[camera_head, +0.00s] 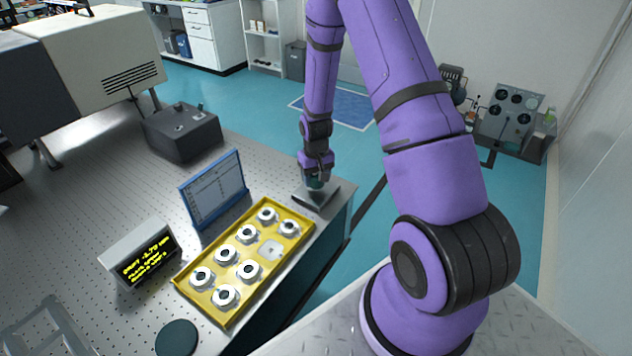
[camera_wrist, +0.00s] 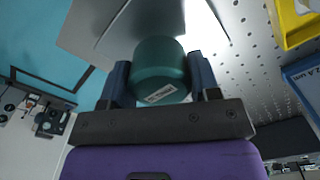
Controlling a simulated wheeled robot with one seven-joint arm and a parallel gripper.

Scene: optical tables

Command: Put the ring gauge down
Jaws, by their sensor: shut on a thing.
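The ring gauge (camera_wrist: 162,72) is a dark green, round, thick-walled-looking piece with a small white label. My gripper (camera_wrist: 160,80) is shut on it, with one dark finger on each side. In the head view my gripper (camera_head: 316,180) is low over a grey metal plate (camera_head: 327,203) near the table's right corner. A bit of green shows between the fingers there. The plate also shows in the wrist view (camera_wrist: 95,25), just beyond the gauge. I cannot tell whether the gauge touches the plate. Any bore in it is hidden.
A blue-framed screen (camera_head: 213,188), a yellow-text display (camera_head: 146,262) and a dark green disc (camera_head: 176,338) are further left. The table edge is close on the right.

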